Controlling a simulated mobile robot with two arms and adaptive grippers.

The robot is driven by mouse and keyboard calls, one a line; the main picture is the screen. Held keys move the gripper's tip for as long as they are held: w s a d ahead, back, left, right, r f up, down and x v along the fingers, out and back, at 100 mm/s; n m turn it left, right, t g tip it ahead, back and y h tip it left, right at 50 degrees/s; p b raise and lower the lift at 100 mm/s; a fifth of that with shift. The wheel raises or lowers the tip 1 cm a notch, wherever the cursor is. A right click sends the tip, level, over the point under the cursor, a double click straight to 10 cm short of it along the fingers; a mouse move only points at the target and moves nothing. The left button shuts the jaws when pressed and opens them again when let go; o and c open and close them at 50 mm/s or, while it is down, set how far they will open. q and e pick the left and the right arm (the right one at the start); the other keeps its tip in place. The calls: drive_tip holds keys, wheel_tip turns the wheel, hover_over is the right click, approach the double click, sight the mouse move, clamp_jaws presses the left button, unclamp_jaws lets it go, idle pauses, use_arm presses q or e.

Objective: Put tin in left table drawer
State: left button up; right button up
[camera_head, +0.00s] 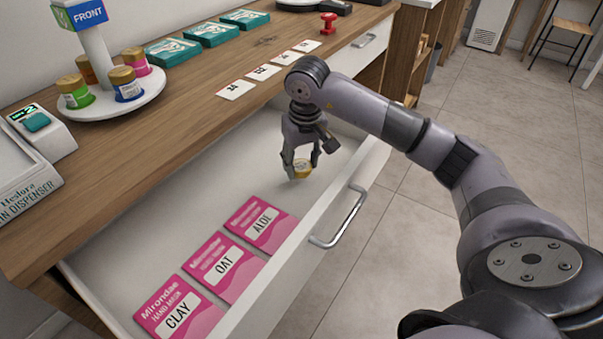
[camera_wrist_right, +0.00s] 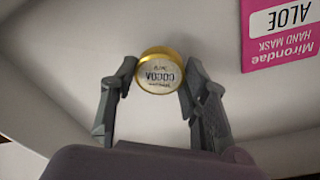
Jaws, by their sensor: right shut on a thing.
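A small round gold tin (camera_head: 303,168) with a pale label is between the fingers of my right gripper (camera_head: 301,170). In the right wrist view the tin (camera_wrist_right: 159,72) reads COCOA, and the fingers (camera_wrist_right: 156,90) touch it from both sides. My right gripper is shut on the tin and points down inside the open drawer (camera_head: 185,220). I cannot tell whether the tin touches the drawer floor. The drawer is pulled out from the wooden counter (camera_head: 150,135). My left gripper is not in view.
Pink hand mask packets marked ALOE (camera_head: 262,225), OAT (camera_head: 222,264) and CLAY (camera_head: 177,312) lie in the drawer. A white stand (camera_head: 105,108) with several coloured pots, cards (camera_head: 236,90) and teal boxes (camera_head: 174,51) are on the counter. Drawer floor around the tin is clear.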

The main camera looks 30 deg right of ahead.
sight(302, 167)
wheel_tip(302, 167, down, 4)
drive_tip(key=shift+r, duration=0.2)
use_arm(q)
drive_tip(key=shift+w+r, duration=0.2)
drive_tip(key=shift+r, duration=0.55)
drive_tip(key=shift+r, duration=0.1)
use_arm(e)
drive_tip(key=shift+f, duration=0.1)
drive_tip(key=o, duration=0.6)
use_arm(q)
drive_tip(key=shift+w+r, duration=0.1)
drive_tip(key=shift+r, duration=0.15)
use_arm(e)
drive_tip(key=o, duration=0.4)
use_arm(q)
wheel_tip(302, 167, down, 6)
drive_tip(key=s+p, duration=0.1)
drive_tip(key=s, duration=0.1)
use_arm(e)
drive_tip(key=r, duration=0.4)
drive_tip(key=s+r, duration=0.1)
drive_tip(key=r, duration=0.7)
drive_tip(key=shift+s+a+r, duration=0.1)
drive_tip(key=shift+s+a, duration=0.05)
drive_tip(key=shift+s, duration=0.1)
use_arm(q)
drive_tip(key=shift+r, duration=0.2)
